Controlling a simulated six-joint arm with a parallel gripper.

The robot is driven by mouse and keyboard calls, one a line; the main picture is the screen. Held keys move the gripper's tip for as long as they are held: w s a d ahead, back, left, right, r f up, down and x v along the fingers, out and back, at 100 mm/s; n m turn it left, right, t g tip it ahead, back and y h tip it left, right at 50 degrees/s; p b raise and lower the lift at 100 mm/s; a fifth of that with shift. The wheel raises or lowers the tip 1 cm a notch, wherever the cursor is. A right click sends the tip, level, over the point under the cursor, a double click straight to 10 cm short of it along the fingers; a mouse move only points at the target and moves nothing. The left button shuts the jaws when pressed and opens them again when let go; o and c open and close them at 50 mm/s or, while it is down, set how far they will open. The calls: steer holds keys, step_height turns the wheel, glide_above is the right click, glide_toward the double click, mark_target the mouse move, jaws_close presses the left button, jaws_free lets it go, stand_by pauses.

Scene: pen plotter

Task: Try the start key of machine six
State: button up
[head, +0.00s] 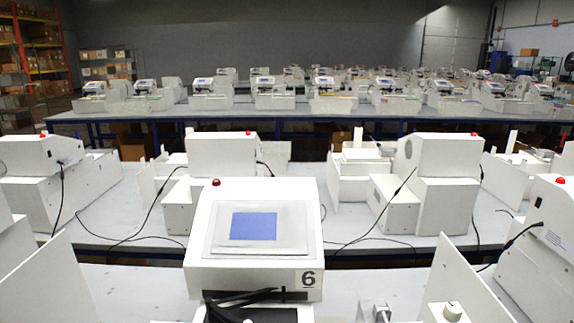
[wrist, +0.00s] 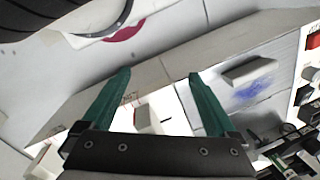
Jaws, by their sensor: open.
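Machine six (head: 199,240) stands at the near centre of the head view, a white housing with the number 6 on its front right. Its blue screen (head: 254,226) is lit and a red knob (head: 216,182) sits on its top left. A start key cannot be made out for certain. My gripper (wrist: 160,74) shows in the wrist view with its two teal fingers apart. Nothing is held between them. Pale panels and a small white block (wrist: 148,119) lie beyond and between the fingers. I cannot tell how far the fingers are from them.
In the wrist view, a blue-marked white surface (wrist: 255,90) lies right of the fingers, with a red part (wrist: 313,40) at the right edge. In the head view, similar white machines (head: 222,155) with dark cables stand on tables behind. A white upright panel (head: 455,285) is near right.

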jaws_close()
stand_by(1.5)
